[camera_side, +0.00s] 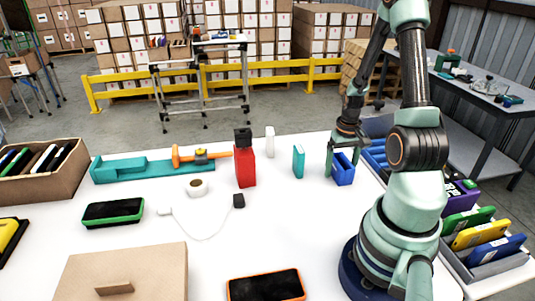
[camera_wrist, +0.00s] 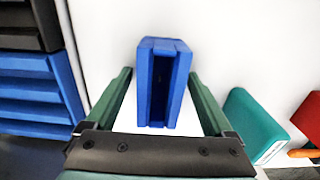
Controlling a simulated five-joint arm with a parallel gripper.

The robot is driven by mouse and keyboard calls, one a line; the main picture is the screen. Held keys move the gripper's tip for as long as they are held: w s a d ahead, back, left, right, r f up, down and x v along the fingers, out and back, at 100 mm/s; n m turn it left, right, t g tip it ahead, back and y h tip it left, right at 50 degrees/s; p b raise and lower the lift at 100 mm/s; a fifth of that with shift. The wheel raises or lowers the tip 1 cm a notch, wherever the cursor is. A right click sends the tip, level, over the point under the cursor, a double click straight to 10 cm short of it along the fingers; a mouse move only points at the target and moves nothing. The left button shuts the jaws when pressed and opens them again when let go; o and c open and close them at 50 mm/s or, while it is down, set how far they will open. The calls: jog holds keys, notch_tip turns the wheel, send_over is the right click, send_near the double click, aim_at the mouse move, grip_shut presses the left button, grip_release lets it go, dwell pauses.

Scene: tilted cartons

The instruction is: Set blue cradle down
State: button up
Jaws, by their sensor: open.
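The blue cradle (camera_side: 343,170) is a small slotted block standing on the white table (camera_side: 300,235), right of the middle in the side view. In the wrist view the blue cradle (camera_wrist: 160,62) lies between and beyond my fingers, with its dark slot facing the camera. My gripper (camera_side: 341,160) is at the cradle, with its fingers spread on either side. In the wrist view my gripper (camera_wrist: 160,95) is open, and white table shows between each finger and the cradle. The cradle's underside is hidden.
A teal block (camera_side: 298,161) stands just left of the cradle, with a white block (camera_side: 270,140) and a red bottle (camera_side: 245,163) farther left. A blue rack (camera_wrist: 38,90) is close on the other side. The table's front middle is fairly clear.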

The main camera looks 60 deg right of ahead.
notch_tip(320, 180, up, 11)
jog(key=w+a+r+n+t+h, duration=0.15)
jog(key=w+a+r+n, duration=0.25)
jog(key=w+a+r, duration=0.5)
jog(key=a+r+n+t, duration=0.2)
jog(key=a, duration=0.7)
jog(key=a+r+n+t+y, duration=0.1)
jog(key=a+r+n+t, duration=0.1)
jog(key=a, duration=0.7)
jog(key=shift+s+r+n, duration=0.15)
jog(key=shift+r+n, duration=0.1)
jog(key=shift+n, duration=0.25)
